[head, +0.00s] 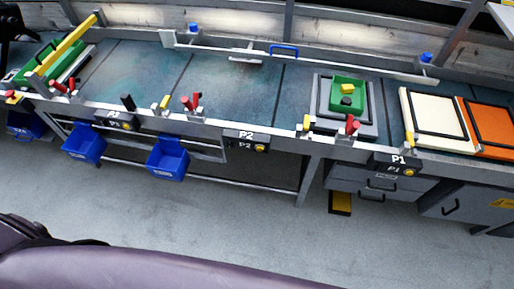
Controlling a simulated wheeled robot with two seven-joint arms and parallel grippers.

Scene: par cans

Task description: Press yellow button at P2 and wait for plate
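The P2 station sign (246,135) is a dark panel on the front rail of the long workbench, near the middle of the head view. Its small round yellow button (260,148) sits at the panel's lower right, with nothing touching it. A grey square plate (369,129) with a green tray (358,81) on it sits on the bench to the right of P2, between the P2 and P1 signs. The tray holds a yellow piece and a dark piece. The bench surface right behind P2 is bare. Neither of my grippers can be made out.
The P1 sign (397,163) is at the right, the P3 sign (116,118) at the left. Cream (431,108) and orange (501,116) panels lie at the right. Blue bins (84,143) (168,158) hang below the rail. Red and yellow handles stand along it. The floor in front is clear.

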